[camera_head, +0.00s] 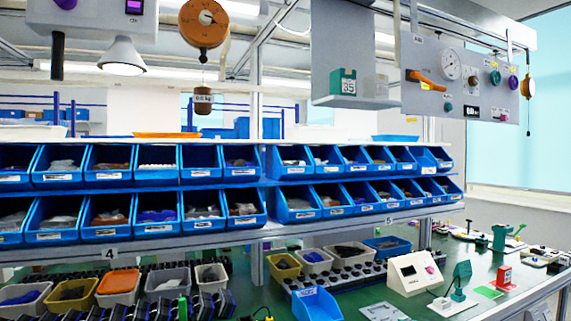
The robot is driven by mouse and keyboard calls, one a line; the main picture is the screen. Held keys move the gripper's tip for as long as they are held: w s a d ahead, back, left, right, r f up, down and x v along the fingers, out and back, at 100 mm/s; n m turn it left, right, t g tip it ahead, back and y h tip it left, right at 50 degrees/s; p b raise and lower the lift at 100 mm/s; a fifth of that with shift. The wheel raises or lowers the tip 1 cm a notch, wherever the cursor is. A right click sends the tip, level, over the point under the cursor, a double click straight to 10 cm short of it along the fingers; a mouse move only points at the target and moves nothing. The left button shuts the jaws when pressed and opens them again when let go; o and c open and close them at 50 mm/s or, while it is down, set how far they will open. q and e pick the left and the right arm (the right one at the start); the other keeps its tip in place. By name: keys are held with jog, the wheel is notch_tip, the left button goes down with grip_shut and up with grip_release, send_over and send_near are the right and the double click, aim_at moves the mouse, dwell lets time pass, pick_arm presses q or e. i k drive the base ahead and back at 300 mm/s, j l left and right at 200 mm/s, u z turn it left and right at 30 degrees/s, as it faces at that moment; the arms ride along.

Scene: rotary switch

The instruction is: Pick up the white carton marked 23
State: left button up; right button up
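I cannot make out a white carton marked 23 in the head view. The marked box that I can read is a green and white one (344,82) with the number 35. It stands on a small grey ledge (355,102) under a grey panel at the upper middle. Neither of my grippers shows in the head view.
Two rows of blue bins (158,216) with loose parts span the rack. Below, a green bench (262,297) holds small tubs, a white box with a sloped face (415,272) and green devices (460,280). An instrument panel (462,78) and an orange dial (204,22) hang above.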

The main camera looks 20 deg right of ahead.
aim_at(375, 86)
jog(key=z, duration=1.2)
